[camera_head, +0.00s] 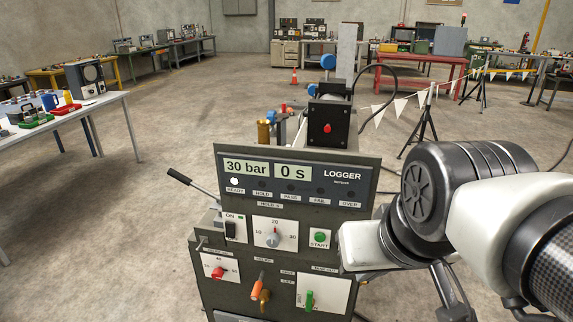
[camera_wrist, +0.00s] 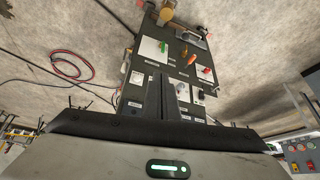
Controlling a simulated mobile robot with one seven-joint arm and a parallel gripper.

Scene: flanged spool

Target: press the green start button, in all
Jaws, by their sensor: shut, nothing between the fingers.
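The green start button (camera_head: 320,237) sits on a small white plate marked START, at the right of the dark panel (camera_head: 365,172) in the head view. I cannot make it out in the wrist view, where my fingers cover part of the panel. My gripper (camera_wrist: 181,84) is shut and empty in the wrist view, its fingertips over the panel, which appears upside down. I cannot tell whether they touch it. In the head view my arm reaches in from the right, just beside the start plate; the fingertips are not clear there. The display (camera_head: 268,169) reads 30 bar and 0 s, with the READY lamp (camera_head: 234,181) lit.
A dial (camera_head: 272,240) is left of the button, and a black ON switch (camera_head: 230,230) farther left. Below are a red knob (camera_head: 218,272), orange handle (camera_head: 257,287) and green handle (camera_head: 310,300). A lever (camera_head: 190,181) sticks out left. Open floor lies left.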

